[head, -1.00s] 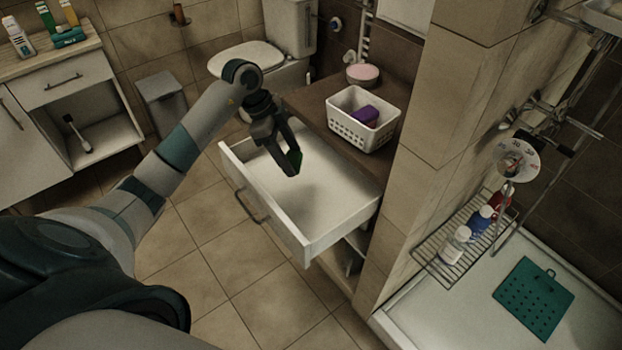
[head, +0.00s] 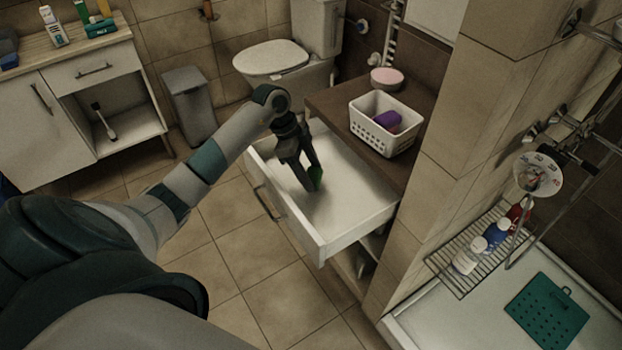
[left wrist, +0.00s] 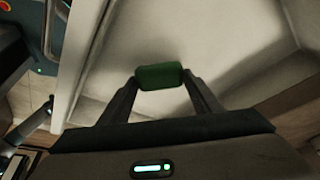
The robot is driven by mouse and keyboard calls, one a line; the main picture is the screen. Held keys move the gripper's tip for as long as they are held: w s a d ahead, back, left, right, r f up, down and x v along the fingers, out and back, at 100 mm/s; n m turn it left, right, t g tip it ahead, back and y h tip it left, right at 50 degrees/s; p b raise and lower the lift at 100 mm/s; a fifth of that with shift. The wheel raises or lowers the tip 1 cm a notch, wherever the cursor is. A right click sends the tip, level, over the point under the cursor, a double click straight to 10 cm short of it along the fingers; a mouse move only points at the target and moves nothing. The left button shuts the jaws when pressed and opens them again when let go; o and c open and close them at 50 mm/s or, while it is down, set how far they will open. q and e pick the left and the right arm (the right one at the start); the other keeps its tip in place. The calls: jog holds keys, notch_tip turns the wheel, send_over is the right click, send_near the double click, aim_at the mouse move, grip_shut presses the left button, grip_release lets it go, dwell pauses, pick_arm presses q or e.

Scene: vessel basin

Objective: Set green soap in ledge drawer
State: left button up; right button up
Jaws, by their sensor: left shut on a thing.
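The green soap (left wrist: 160,76) is held between the fingertips of my left gripper (left wrist: 162,80) in the left wrist view. In the head view the soap (head: 316,175) shows as a small green patch at the fingers of the left gripper (head: 312,180), partly hidden by them. The ledge drawer (head: 322,243) is white and pulled open under the brown ledge (head: 345,124). The gripper points down inside the drawer's outline, over its bare floor. I cannot tell whether the soap touches the floor. My right gripper is not in view.
A white basket (head: 385,133) with a purple item (head: 388,119) and a pink-topped round dish (head: 387,78) stand on the ledge. The tiled wall (head: 440,170) rises just right of the drawer. The drawer floor looks empty around the gripper.

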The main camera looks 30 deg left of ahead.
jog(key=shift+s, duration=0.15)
pick_arm(q)
jog(key=shift+f, duration=0.25)
notch_tip(320, 180, down, 3)
jog(key=shift+r, duration=0.15)
jog(key=shift+f, duration=0.3)
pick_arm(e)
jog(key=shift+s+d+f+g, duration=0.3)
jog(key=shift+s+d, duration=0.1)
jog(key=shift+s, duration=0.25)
pick_arm(q)
jog(key=o, duration=1.1)
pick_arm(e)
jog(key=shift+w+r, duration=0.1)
